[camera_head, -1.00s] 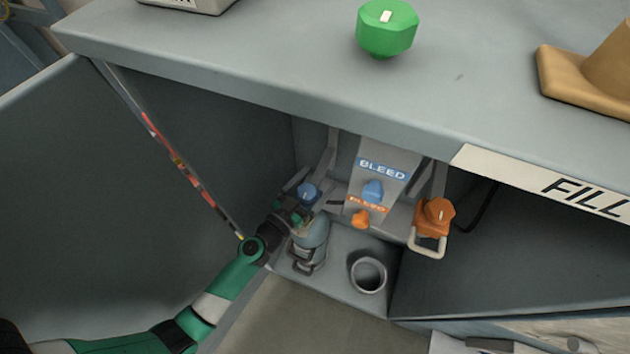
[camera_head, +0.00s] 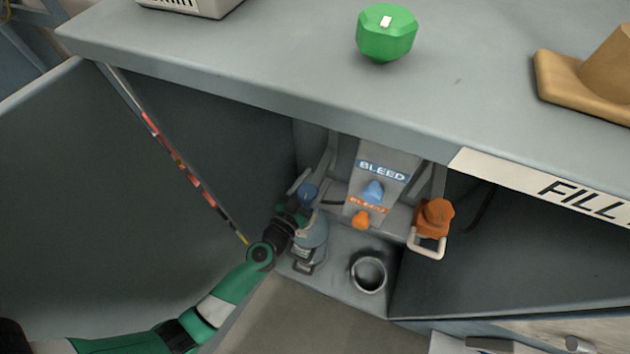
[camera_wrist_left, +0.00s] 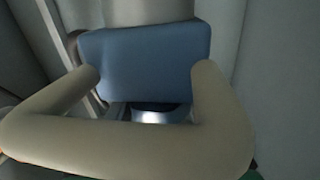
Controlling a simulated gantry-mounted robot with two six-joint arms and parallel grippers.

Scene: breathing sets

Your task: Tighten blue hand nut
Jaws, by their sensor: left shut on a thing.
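The blue hand nut (camera_head: 309,191) sits inside the open cabinet, left of the BLEED panel and above a grey cylinder (camera_head: 312,235). My left gripper (camera_head: 296,208) is at the nut and partly covers it. It is shut on the nut; the exact finger contact is hard to see. In the left wrist view the nut (camera_wrist_left: 150,58) shows as a wide blue block, close up and straight ahead. A pale U-shaped bar (camera_wrist_left: 130,148) lies in front, its two ends at the block's lower sides. My right gripper is not in view.
A blue knob (camera_head: 373,191) and an orange knob (camera_head: 361,220) are on the BLEED panel. An orange hand nut (camera_head: 434,217) with a pale loop is to the right. An open grey cup (camera_head: 369,272) stands below. The worktop (camera_head: 270,50) overhangs the cabinet.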

